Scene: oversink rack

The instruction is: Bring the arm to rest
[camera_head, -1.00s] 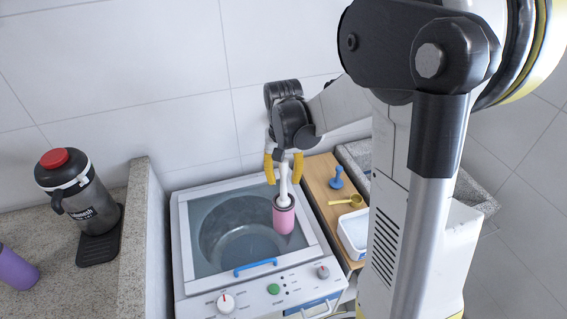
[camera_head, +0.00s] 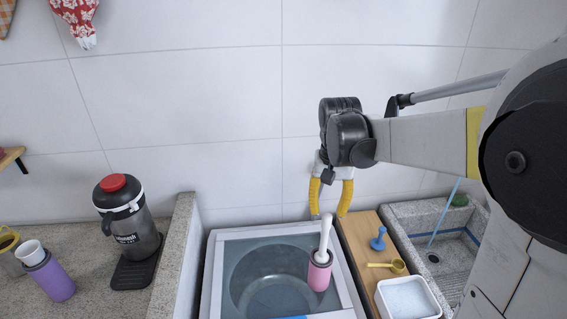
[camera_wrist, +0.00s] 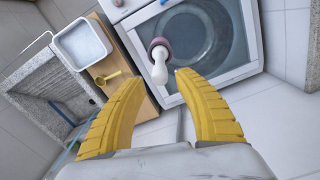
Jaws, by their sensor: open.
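My gripper (camera_head: 331,198) has two yellow fingers, spread apart and empty. In the head view it hangs in front of the tiled wall, above the back edge of the washing machine (camera_head: 217,262). A pink cup (camera_head: 319,275) with a white, handle-like piece (camera_head: 325,238) sticking up from it stands on the machine's glass lid. In the wrist view the white piece (camera_wrist: 159,66) shows beyond the gap between the fingers (camera_wrist: 155,108), apart from them.
A wooden board (camera_head: 361,242) holds a blue knob-like item (camera_head: 379,240), a yellow scoop (camera_head: 397,266) and a white tray (camera_head: 436,306). A stone sink (camera_head: 405,212) lies to the right. A bottle with a red lid (camera_head: 139,232) and a purple cup (camera_head: 55,282) stand on the left counter.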

